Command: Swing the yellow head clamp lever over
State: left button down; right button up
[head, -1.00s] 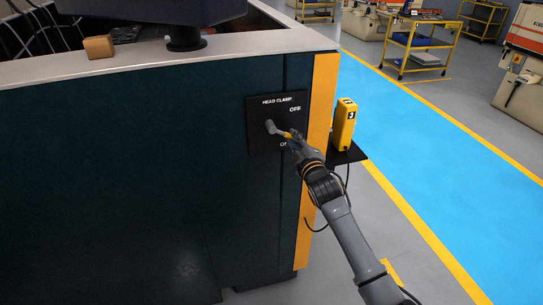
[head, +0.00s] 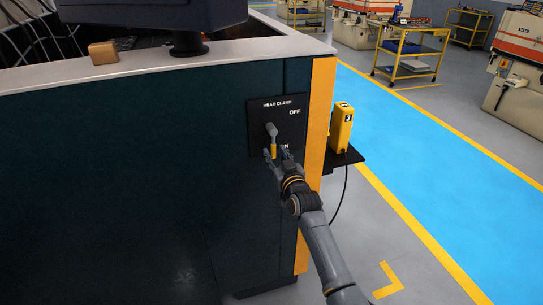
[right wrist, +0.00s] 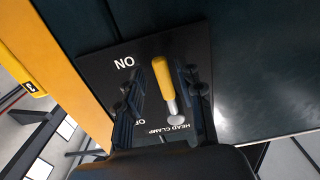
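The yellow head clamp lever (head: 274,150) has a grey pivot end and sits on a black panel (head: 258,113) marked HEAD CLAMP, OFF and ON. Its handle points down from the pivot, with the ON label just to its right. In the right wrist view, which is upside down, the yellow handle (right wrist: 162,75) points up. My right gripper (head: 276,156) is at the lower end of the handle. In the wrist view its dark fingers (right wrist: 163,92) stand apart on both sides of the lever, with gaps on each side. My left gripper is out of view.
A yellow box marked 3 (head: 341,127) stands on a small black shelf (head: 343,159) right of the panel, beyond the yellow corner strip (head: 318,130). A small brown block (head: 103,53) lies on the cabinet's light top edge (head: 150,61).

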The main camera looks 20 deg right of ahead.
jog(key=shift+s+r+p, duration=0.15)
jog(key=shift+s+p, duration=0.2)
jog(key=shift+p, duration=0.1)
jog(key=s+p, duration=0.3)
jog(key=shift+s+r, duration=0.15)
jog(key=shift+s, duration=0.15)
jog(key=shift+s+f+p, duration=0.2)
jog(key=shift+s+p, duration=0.3)
jog(key=shift+s, duration=0.45)
